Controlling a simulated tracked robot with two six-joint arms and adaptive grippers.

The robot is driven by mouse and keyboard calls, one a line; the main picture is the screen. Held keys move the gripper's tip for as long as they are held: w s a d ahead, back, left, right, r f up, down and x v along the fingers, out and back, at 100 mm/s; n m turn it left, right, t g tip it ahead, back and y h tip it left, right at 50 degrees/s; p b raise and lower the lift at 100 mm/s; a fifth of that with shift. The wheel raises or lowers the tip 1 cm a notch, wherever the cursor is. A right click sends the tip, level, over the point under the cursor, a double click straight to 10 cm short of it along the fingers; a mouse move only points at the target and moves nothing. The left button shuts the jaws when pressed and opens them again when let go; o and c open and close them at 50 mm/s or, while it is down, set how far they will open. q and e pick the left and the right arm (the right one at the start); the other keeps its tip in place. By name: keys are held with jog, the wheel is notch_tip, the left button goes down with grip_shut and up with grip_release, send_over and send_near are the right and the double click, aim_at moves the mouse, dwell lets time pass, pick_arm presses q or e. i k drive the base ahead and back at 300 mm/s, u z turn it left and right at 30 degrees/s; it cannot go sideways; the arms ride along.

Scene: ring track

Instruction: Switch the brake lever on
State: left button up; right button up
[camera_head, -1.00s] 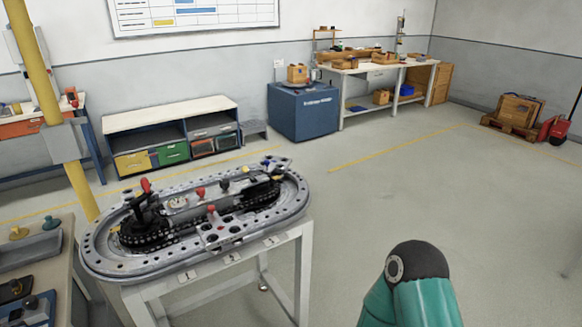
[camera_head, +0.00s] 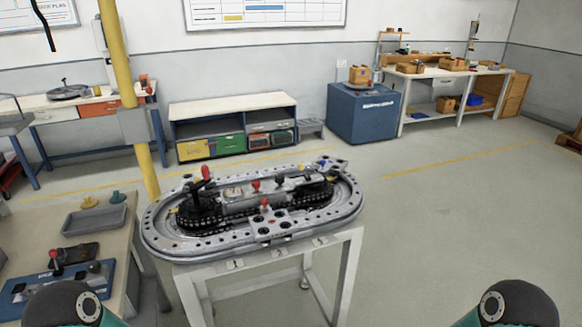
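The oval ring track (camera_head: 158,243) stands on a light metal stand left of centre. On it is a black lever with a red knob (camera_head: 206,172), upright at its left end. Two smaller red-topped parts, one in the middle (camera_head: 256,186) and one near the front rim (camera_head: 265,203), also show. A blue panel (camera_head: 30,290) with a red-knobbed stick (camera_head: 54,255) lies on the left bench. No readable label tells which is the brake lever. Only dark, teal-edged links of my arms show at the bottom corners; both grippers are out of view.
The left bench (camera_head: 110,240) holds a grey tray (camera_head: 95,219) and small knobs. A yellow post (camera_head: 120,80) rises behind it. A blue cabinet (camera_head: 362,115) and a white worktable (camera_head: 440,72) stand at the back. The floor right of the track is clear.

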aim_at(301, 166)
jog(key=z, duration=1.4)
jog(key=i, duration=0.15)
jog(key=u, duration=2.85)
jog(key=k, duration=0.8)
jog(key=z, duration=0.75)
jog(key=i, duration=1)
jog(key=z, duration=0.1)
